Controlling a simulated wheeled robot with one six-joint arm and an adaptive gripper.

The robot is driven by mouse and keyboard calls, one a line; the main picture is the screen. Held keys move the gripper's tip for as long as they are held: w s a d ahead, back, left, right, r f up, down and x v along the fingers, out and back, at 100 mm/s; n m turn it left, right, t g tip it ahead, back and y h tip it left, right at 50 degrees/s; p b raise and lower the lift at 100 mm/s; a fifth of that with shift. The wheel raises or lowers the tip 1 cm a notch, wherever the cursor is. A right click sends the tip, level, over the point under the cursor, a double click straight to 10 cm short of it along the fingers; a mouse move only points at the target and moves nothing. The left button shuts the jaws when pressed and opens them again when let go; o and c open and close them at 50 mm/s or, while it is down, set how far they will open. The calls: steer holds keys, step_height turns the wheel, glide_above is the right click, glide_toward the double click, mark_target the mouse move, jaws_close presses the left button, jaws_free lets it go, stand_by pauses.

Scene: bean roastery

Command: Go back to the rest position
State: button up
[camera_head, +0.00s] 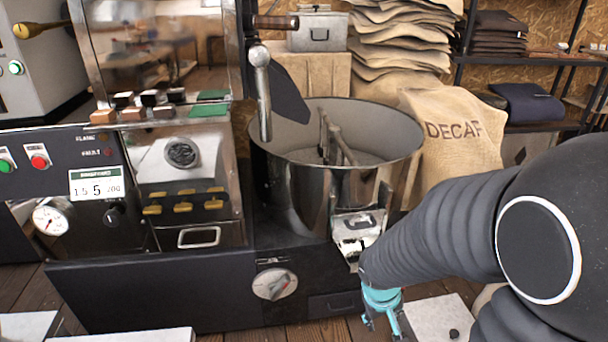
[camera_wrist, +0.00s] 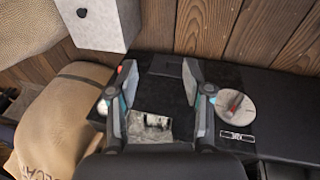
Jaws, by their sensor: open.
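My gripper (camera_head: 385,312) hangs at the lower right of the head view, just in front of and below the discharge chute (camera_head: 357,232) of the roaster's cooling drum (camera_head: 290,190). Its teal fingers point down and look apart. In the wrist view my gripper (camera_wrist: 158,75) shows two fingers spread wide, with nothing between them but the dark machine base and the chute's metal plate (camera_wrist: 152,126) behind. My dark sleeved arm covers the right side of the head view.
A dial (camera_head: 275,284) sits on the black machine base, left of my gripper. A white block with a dark knob (camera_head: 440,318) stands close on the right; it also shows in the wrist view (camera_wrist: 100,20). A DECAF sack (camera_head: 455,130) leans behind the drum. Wooden floor lies below.

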steer(key=s+r+m+t+y, duration=0.1)
steer(key=s+r, duration=0.4)
steer(key=r, duration=0.5)
steer(key=s+a+r+m+t+y, duration=0.1)
steer(key=s+r+t, duration=0.1)
steer(key=s+r, duration=0.4)
step_height(320, 180, up, 5)
steer(key=shift+a+f+m+t, duration=0.2)
steer(key=shift+a+m+t, duration=0.1)
